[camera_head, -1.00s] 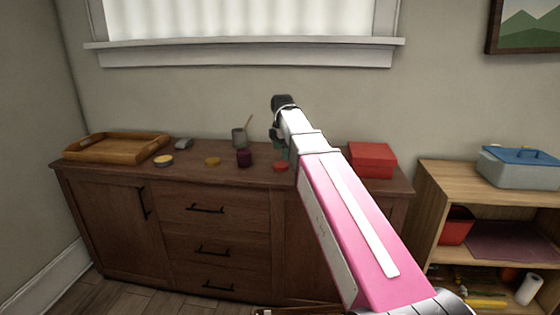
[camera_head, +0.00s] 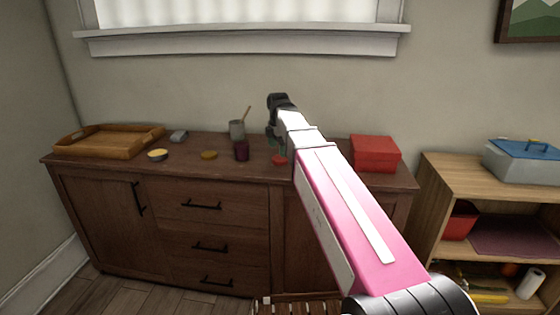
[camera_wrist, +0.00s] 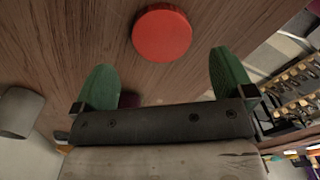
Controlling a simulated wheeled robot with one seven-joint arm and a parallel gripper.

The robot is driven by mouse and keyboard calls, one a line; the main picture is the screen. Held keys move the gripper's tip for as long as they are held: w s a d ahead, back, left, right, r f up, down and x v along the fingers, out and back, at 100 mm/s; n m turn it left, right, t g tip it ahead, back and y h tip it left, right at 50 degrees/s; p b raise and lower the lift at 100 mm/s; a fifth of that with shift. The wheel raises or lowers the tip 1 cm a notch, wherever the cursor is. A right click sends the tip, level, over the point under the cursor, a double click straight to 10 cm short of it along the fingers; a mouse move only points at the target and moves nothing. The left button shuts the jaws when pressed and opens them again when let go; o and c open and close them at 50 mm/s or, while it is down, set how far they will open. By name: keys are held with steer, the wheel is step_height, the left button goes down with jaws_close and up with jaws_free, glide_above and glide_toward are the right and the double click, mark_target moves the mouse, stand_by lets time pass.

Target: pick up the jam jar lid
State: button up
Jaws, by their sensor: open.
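A round red lid (camera_head: 279,160) lies flat on the dark wooden sideboard, near its front edge. In the wrist view the red lid (camera_wrist: 162,36) is ahead of my gripper (camera_wrist: 165,78), roughly centred between the fingers and apart from them. My gripper is open, with green fingertips spread and nothing between them. In the head view my arm partly hides the gripper. A dark purple jar (camera_head: 241,151) stands left of the red lid. A flat mustard-gold disc (camera_head: 209,155) lies farther left. I cannot tell from looks alone which disc belongs to the jar.
On the sideboard (camera_head: 110,172) are a wooden tray (camera_head: 100,151), a yellow-topped round item (camera_head: 158,155), a small grey object (camera_head: 179,137), a grey cup with a stick (camera_head: 237,130) and a red box (camera_head: 375,154). A wooden shelf unit (camera_head: 434,185) stands at right.

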mark_target(279, 158)
step_height(279, 158, down, 4)
steer(key=shift+s+d+f, duration=0.1)
steer(key=shift+s+f, duration=0.05)
steer(key=shift+f, duration=0.1)
steer(key=c, duration=1)
steer(key=shift+r, duration=0.2)
